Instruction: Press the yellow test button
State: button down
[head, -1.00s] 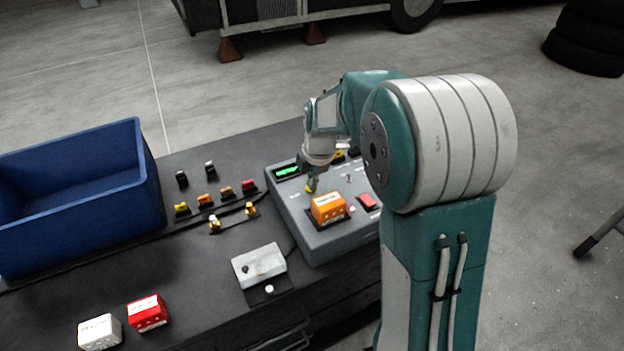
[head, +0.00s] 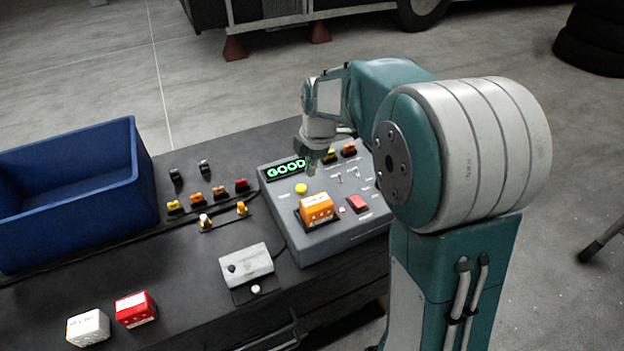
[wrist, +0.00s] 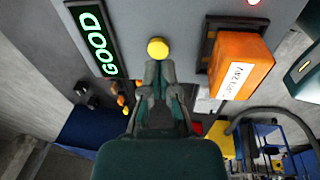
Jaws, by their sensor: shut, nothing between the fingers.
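The yellow test button (head: 301,188) sits on the sloped top of a grey test box (head: 322,252), below a display (head: 285,170) that reads GOOD in green. The button (wrist: 158,48) also shows whole in the wrist view, just beyond my fingertips. My gripper (head: 311,172) is shut and empty, raised above the panel just behind and right of the button in the head view. In the wrist view my gripper (wrist: 160,72) points at the button. An orange block (head: 316,207) is seated in a socket on the box, in front of the button.
A red switch (head: 357,203) and small toggles are right of the orange block. Left on the dark bench stand a blue bin (head: 75,225), several small coloured parts, a grey pedestal (head: 246,262), and white (head: 88,327) and red (head: 135,309) blocks.

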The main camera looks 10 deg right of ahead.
jog(key=shift+a+r, duration=0.7)
jog(key=shift+r, duration=3.25)
jog(key=s+d+r+m+t+h, duration=0.1)
jog(key=s+m+t, duration=0.3)
jog(key=s+m, duration=1.6)
jog(key=s, duration=0.5)
jog(key=shift+s, duration=0.3)
